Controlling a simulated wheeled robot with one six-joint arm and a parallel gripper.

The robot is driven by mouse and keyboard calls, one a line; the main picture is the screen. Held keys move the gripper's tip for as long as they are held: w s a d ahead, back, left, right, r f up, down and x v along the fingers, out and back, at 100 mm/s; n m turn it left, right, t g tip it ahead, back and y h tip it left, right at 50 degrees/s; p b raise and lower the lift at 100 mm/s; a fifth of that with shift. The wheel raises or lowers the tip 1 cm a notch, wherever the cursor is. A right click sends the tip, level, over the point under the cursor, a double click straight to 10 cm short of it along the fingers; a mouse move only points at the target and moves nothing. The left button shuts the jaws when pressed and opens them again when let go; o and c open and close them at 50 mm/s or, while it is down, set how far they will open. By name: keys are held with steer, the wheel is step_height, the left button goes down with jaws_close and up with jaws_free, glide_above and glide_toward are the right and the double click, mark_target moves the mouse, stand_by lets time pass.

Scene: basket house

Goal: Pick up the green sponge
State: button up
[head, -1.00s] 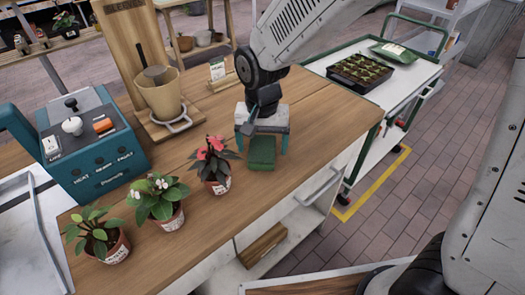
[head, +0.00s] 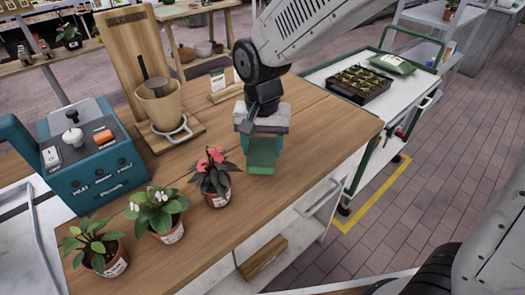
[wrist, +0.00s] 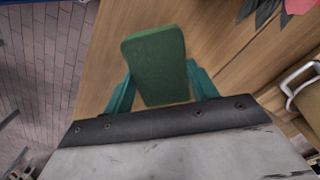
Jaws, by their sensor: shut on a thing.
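The green sponge (head: 262,158) is at the right part of the wooden tabletop, below my gripper (head: 263,150). In the wrist view the sponge (wrist: 157,62) sits between the two teal fingers of my gripper (wrist: 160,88), which are shut on its sides. The sponge's far end sticks out past the fingertips. In the head view it is close to the table surface; I cannot tell whether it touches the wood.
Three potted plants stand left of the sponge, the nearest with red leaves (head: 214,172). A teal control box (head: 90,158) and a wooden stand with a tan pot (head: 160,105) are further left. A white cart (head: 330,72) holds a seedling tray (head: 358,85).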

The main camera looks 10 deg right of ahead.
steer(key=s+r, duration=0.1)
steer(key=s, duration=1.4)
steer(key=shift+s+a, duration=0.15)
steer(key=shift+a, duration=0.1)
steer(key=shift+r, duration=0.1)
steer(key=o, duration=0.4)
steer(key=shift+c, duration=1.3)
